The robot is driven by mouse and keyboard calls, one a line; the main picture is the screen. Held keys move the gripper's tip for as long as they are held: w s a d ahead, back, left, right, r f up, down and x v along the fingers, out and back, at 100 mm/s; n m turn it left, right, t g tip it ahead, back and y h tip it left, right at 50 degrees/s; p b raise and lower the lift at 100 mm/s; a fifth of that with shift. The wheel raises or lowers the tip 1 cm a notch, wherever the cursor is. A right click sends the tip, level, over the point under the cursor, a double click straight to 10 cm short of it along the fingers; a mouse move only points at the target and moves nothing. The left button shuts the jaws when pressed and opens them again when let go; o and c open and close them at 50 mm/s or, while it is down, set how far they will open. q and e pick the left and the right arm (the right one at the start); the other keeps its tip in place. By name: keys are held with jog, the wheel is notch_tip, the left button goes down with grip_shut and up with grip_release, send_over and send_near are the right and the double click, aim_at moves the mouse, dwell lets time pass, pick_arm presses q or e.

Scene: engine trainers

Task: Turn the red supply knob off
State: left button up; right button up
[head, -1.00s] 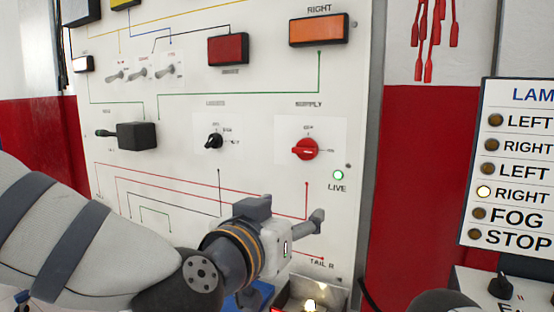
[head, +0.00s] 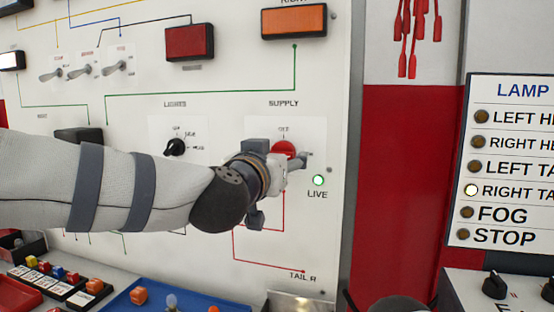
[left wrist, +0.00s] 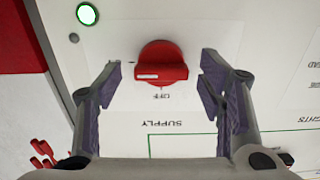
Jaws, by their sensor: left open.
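The red supply knob (head: 284,149) sits on the white panel under the SUPPLY label, partly hidden by my left gripper (head: 290,168) in the head view. In the left wrist view the knob (left wrist: 161,66) is a round red disc with a raised grip bar lying across it, off to the side of the OFF mark. My left gripper (left wrist: 160,82) is open, its two fingers on either side of the knob with gaps to both. Whether the fingertips reach the knob's depth I cannot tell. The green LIVE lamp (head: 319,180) is lit.
The black LIGHTS knob (head: 175,147) is left of my left gripper. Toggle switches (head: 85,70) sit further up left. A lamp board (head: 512,165) stands at the right, with one lamp lit. A blue tray (head: 165,297) with small parts lies below.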

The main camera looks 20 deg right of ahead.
pick_arm(q)
jog(key=shift+w, duration=0.1)
jog(key=shift+c, duration=0.2)
jog(key=c, duration=1.1)
pick_arm(e)
jog(key=shift+w, duration=0.1)
pick_arm(q)
jog(key=shift+n, duration=0.3)
pick_arm(e)
jog(key=shift+w+r, duration=0.1)
jog(key=shift+r, duration=0.05)
pick_arm(q)
jog(key=shift+n+p, duration=1.1)
jog(key=shift+n, duration=7.5)
pick_arm(e)
jog(key=shift+w+r+t, duration=0.6)
jog(key=shift+w+r, duration=0.6)
jog(key=shift+r, duration=0.05)
